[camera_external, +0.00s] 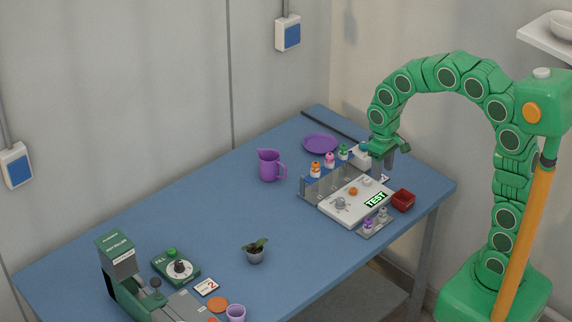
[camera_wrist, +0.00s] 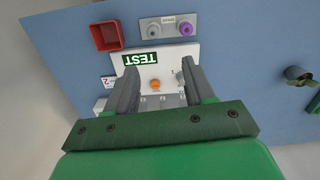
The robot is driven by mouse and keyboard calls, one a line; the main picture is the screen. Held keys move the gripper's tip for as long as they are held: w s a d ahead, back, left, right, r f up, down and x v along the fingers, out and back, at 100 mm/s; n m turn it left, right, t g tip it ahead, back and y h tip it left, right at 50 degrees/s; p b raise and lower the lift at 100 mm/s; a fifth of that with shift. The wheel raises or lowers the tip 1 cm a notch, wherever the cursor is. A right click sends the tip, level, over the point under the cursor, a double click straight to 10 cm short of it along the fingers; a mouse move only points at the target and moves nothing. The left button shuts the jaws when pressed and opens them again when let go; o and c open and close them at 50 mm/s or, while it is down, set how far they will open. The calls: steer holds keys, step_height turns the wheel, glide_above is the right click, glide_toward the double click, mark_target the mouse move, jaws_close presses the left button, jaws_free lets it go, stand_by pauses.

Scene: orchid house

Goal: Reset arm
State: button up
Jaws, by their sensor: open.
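My green arm arches over the right side of the blue table (camera_external: 200,215), with my gripper (camera_external: 384,160) pointing down at the back right. In the wrist view my gripper (camera_wrist: 158,75) has its two grey fingers apart with nothing held between them. Beyond the fingers lies a white test panel (camera_wrist: 180,58) with a green TEST display and an orange knob (camera_wrist: 153,85). The same white panel (camera_external: 335,212) shows in the external view, left of and below my gripper. My gripper appears to be above the table, apart from the panel.
A rack (camera_external: 312,190) with several small bottles stands behind the panel. A red box (camera_external: 402,200) sits at its right. A purple jug (camera_external: 268,166), a purple plate (camera_external: 320,144), a potted plant (camera_external: 255,252) and a green filling device (camera_external: 176,267) stand elsewhere.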

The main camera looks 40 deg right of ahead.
steer(key=s+d+r, duration=0.2)
steer(key=s, duration=1.2)
steer(key=s+d+r+m+g, duration=0.1)
steer(key=s+d+r, duration=0.2)
steer(key=s, duration=1.2)
steer(key=shift+d, duration=0.2)
